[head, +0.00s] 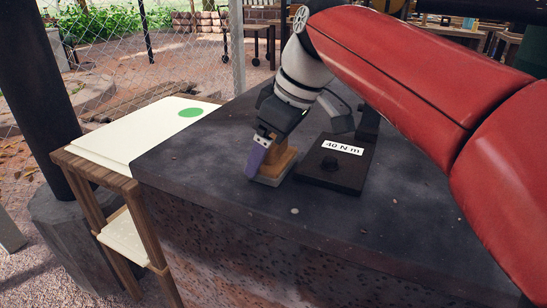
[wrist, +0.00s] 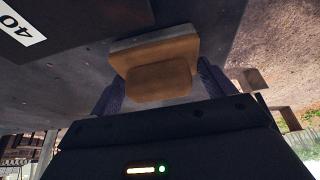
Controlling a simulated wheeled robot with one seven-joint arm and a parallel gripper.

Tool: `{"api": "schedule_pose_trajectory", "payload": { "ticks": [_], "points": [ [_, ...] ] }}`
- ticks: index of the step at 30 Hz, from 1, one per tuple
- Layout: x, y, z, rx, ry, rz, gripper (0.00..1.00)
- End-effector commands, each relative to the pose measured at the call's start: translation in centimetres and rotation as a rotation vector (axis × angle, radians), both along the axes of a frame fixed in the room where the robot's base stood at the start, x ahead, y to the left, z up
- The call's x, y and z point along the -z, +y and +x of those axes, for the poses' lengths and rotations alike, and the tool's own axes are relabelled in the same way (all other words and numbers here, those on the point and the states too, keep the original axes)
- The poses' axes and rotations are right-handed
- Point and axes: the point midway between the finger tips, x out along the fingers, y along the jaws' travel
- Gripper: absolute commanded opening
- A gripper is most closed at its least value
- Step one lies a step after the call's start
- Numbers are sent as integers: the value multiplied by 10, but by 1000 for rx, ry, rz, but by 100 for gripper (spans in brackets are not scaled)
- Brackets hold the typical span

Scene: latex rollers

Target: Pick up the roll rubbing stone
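The rubbing stone (head: 279,164) is a tan-orange block with a raised grip on a grey base. It sits on the dark stone worktop, close to the black plate labelled "40 N m". In the wrist view the stone (wrist: 155,50) lies straight ahead, its raised grip nearest the camera. My gripper (head: 266,160) points down at it, with a purple finger in front of the block. In the wrist view my gripper (wrist: 160,84) has its purple fingers apart, one on each side of the block. Narrow gaps seem to show beside the grip. The stone's far side is hidden.
The black "40 N m" plate (head: 333,171) with a knob and upright post stands just right of the stone. The dark worktop (head: 220,152) is clear to the left and front. A cream-topped wooden side table (head: 125,133) with a green disc (head: 190,113) adjoins at left.

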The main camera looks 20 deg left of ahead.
Motion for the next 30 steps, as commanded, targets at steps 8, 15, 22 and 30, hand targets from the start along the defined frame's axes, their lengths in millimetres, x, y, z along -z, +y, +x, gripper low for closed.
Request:
{"api": "schedule_pose_trajectory", "payload": {
  "ticks": [8,15,22,30],
  "points": [
    [-1,0,0,0,-1,1,53],
    [-7,0,0,0,-1,1,53],
    [-41,0,1,0,-3,4,53],
    [-87,0,0,-1,-1,2,53]
  ]
}}
